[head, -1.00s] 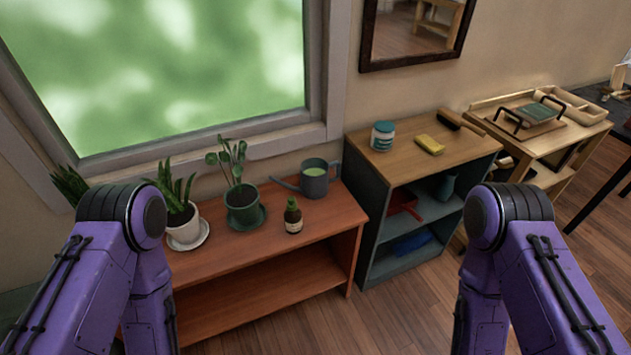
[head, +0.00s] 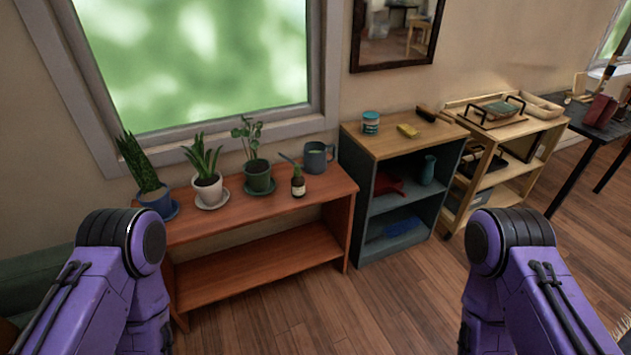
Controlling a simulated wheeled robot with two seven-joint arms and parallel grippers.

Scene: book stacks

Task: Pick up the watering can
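The watering can (head: 318,158) is dark grey-blue with a handle on its right and a thin spout to its left. It stands upright at the right end of the reddish wooden shelf bench (head: 230,205), below the window. My two purple arms show at the lower left and lower right. Both grippers are out of the picture, and neither arm touches the can.
Potted plants (head: 258,178) stand left of the can on the bench. A grey cabinet (head: 365,160) with a jar (head: 371,123) and a yellow sponge (head: 408,130) is to its right. A light wooden rack (head: 535,128) stands farther right. The wooden floor (head: 390,300) in front is clear.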

